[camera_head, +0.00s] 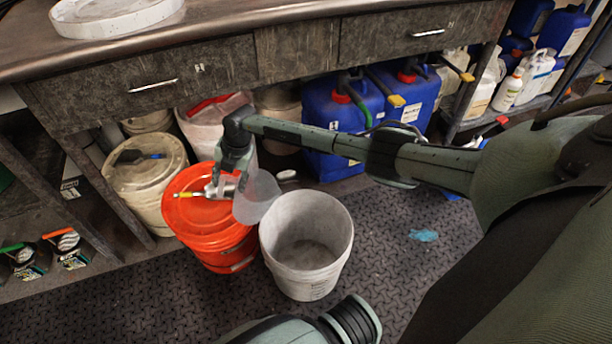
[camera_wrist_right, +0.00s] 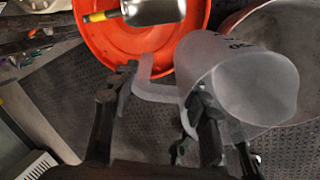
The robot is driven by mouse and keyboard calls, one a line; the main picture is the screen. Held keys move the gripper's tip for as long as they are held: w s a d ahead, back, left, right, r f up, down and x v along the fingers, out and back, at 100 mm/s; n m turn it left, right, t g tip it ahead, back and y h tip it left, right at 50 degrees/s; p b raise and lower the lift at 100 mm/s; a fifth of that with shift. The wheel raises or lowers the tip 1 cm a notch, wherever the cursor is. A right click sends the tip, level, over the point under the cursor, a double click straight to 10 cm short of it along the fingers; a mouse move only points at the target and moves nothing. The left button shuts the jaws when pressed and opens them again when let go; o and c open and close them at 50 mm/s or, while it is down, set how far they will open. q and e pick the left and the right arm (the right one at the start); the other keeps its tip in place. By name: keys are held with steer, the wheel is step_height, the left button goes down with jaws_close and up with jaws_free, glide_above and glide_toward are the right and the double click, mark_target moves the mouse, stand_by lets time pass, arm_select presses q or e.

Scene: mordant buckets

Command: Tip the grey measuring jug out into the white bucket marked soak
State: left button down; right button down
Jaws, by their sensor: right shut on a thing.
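The grey measuring jug (camera_head: 258,197) is translucent and hangs tilted between the red bucket and the white bucket, near the white bucket's left rim. My right gripper (camera_head: 232,172) is shut on its handle. In the right wrist view the jug (camera_wrist_right: 232,75) has dark marks on its side, and its handle lies between the fingers (camera_wrist_right: 165,98). Whether it holds anything I cannot tell. The white bucket (camera_head: 308,284) stands open and upright on the floor; its front print is too small to read. In the right wrist view its rim (camera_wrist_right: 238,16) is partly behind the jug. My left gripper is not in view.
The red lidded bucket (camera_head: 225,240) stands left of the white one, with a metal yellow-handled tool (camera_head: 188,194) on top. A lidded pale bucket (camera_head: 145,180), blue canisters (camera_head: 335,150) and a bench (camera_head: 280,45) are behind.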

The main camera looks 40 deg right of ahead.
steer(key=shift+s+d+r+t+y, duration=0.25)
steer(key=shift+s+d+t+y, duration=0.15)
steer(key=shift+d, duration=0.05)
steer(key=shift+s+d, duration=0.2)
steer(key=shift+d, duration=0.05)
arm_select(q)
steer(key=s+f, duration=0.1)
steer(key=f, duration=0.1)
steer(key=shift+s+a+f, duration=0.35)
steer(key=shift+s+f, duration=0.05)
arm_select(e)
steer(key=shift+s+d+r+t+y, duration=0.25)
steer(key=shift+s+d+t+y, duration=0.25)
steer(key=shift+s+d+r+t+y, duration=0.25)
steer(key=shift+s+d+t+y, duration=0.2)
steer(key=shift+t+y, duration=0.05)
steer(key=shift+s+d+r+t+y, duration=0.25)
steer(key=shift+s+d+t+y, duration=0.75)
steer(key=shift+t+y, duration=0.2)
stand_by(1.4)
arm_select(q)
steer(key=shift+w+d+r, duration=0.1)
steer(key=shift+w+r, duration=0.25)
arm_select(e)
steer(key=shift+d, duration=0.1)
